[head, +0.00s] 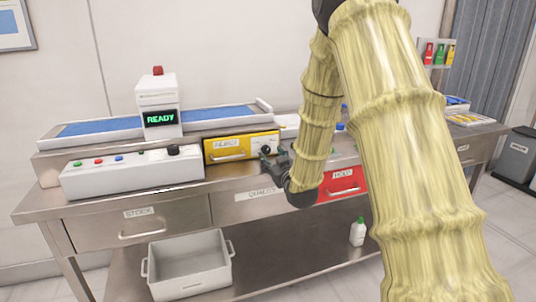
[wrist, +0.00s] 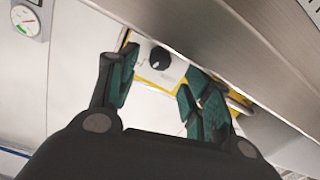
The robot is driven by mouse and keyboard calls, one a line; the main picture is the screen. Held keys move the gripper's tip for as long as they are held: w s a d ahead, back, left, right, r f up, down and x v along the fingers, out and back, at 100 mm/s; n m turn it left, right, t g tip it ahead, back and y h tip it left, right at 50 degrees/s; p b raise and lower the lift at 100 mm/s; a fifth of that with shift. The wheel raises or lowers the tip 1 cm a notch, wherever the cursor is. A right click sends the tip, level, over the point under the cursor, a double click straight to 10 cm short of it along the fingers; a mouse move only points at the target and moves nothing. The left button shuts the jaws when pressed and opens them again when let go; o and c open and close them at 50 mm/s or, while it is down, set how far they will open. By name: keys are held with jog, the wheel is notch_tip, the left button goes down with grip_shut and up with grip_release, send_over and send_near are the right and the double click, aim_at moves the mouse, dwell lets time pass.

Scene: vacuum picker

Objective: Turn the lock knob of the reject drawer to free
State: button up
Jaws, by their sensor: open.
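The yellow reject drawer (head: 226,148) is set in the bench unit in the head view and looks closed, with a label and a bar handle on its front. Its lock knob (wrist: 160,57) is a black round knob on a white plate in the wrist view, lying between and beyond my fingers. In the head view the knob (head: 266,150) shows small and dark at the drawer's right side, close to my gripper. My gripper (wrist: 160,85) is open and empty, with dark green finger pads on either side of the knob, apart from it. The knob's pointer setting is too small to read.
A white control box (head: 130,175) with buttons stands left of the drawer. A conveyor with a blue belt (head: 100,127) and a READY display (head: 160,118) is behind. A red drawer (head: 345,186) is right of my gripper. A grey bin (head: 188,262) sits on the lower shelf.

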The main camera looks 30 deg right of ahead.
aim_at(267, 151)
jog(key=shift+x, duration=2.35)
jog(key=shift+c, duration=0.2)
jog(key=c, duration=1)
